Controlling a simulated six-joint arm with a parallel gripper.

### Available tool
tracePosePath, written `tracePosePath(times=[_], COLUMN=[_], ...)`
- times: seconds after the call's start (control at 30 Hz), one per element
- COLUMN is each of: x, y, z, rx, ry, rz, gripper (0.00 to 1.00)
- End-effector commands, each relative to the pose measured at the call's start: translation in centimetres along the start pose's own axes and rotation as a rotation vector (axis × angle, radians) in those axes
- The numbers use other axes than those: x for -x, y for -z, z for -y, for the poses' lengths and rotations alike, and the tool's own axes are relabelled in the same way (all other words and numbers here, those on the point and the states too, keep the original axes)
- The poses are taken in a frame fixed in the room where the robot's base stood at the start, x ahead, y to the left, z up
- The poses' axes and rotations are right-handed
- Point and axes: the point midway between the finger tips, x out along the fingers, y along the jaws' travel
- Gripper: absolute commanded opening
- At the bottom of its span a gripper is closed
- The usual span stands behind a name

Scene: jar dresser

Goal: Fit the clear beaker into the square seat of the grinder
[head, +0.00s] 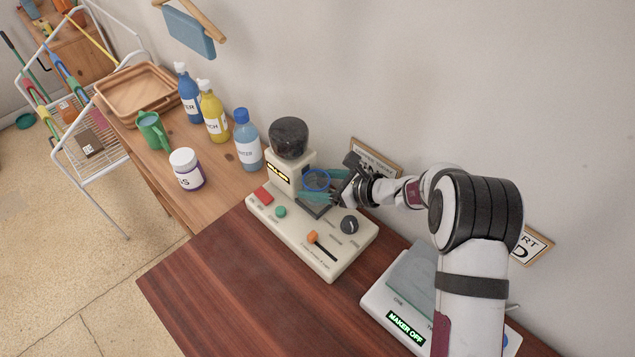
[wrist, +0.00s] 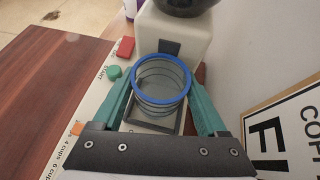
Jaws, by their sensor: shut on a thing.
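The clear beaker with a blue rim (wrist: 160,98) is upright between the two teal fingers of my gripper (wrist: 162,105), which is shut on it. In the head view the beaker (head: 316,180) is in front of the grinder's tower. The cream grinder (head: 290,236) has a dark hopper on top, a red button, a green button, an orange slider and a black knob. Its dark square seat (wrist: 150,128) shows around and in front of the beaker's lower part. I cannot tell whether the beaker's base is down inside the seat or just above it.
A sign (wrist: 285,125) is close to my gripper by the wall.

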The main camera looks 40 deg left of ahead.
Motion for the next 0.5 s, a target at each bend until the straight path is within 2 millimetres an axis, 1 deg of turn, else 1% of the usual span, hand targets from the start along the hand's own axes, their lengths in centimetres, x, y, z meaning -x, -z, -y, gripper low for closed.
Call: tracePosePath(times=[0.5], x=[-0.16], y=[0.29], z=[0.01], rx=[-0.001], ry=[0.000], rz=[0.000], gripper=[0.08])
